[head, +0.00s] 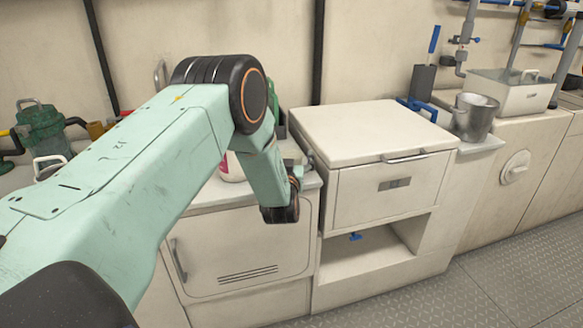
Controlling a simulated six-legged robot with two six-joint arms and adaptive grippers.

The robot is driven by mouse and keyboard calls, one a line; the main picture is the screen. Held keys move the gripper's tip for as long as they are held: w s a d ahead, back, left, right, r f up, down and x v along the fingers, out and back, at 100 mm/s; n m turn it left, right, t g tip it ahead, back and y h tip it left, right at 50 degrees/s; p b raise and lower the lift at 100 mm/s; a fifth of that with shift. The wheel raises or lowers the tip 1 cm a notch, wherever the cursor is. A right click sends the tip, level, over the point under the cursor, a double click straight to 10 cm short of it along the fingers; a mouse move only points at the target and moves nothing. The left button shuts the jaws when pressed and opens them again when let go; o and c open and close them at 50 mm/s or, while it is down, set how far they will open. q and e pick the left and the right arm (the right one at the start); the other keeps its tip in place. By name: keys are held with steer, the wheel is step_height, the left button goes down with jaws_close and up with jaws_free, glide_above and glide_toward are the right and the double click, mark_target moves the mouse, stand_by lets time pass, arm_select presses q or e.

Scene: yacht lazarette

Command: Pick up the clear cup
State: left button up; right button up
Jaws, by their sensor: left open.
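I cannot make out a clear cup anywhere in the head view; my left arm hides part of the left counter (215,195). My left arm comes in from the left, bends over this counter and points down at its front right corner. Only a small part of my left gripper (296,180) shows beside the dark wrist joint, near the counter's edge. It is open, and I see nothing held in it. My right gripper is out of view.
A white bottle with a red label (232,168) stands partly behind my arm. A white chest unit (375,130) rises to the right. A metal bucket (474,118) and a sink (512,95) are farther right. Open floor (480,290) lies at the lower right.

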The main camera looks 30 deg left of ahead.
arm_select(q)
steer(key=shift+a+f, duration=0.15)
steer(key=shift+f, duration=0.05)
steer(key=c, duration=0.4)
steer(key=shift+r, duration=0.15)
steer(key=shift+c, duration=1.3)
steer(key=c, duration=0.4)
